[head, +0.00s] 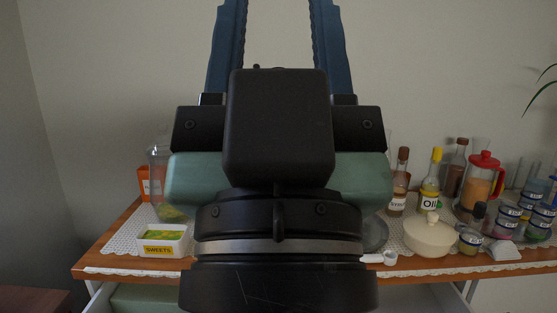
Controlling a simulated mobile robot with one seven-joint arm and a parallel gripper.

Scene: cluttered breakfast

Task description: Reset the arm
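My gripper (278,22) fills the middle of the head view, close to the camera and pointing up. Its two blue fingers stand wide apart, with only bare wall between them, so it is open and empty. The fingertips run out of the top of the frame. The gripper's dark body hides the middle of the table behind it.
A wooden table (122,232) with lace cloth stands behind. On its left are a sweets box (161,240) and a glass jar (158,160). On its right are a cream lidded pot (430,236), an oil bottle (430,185), a red-lidded jug (481,186) and several small jars (508,219).

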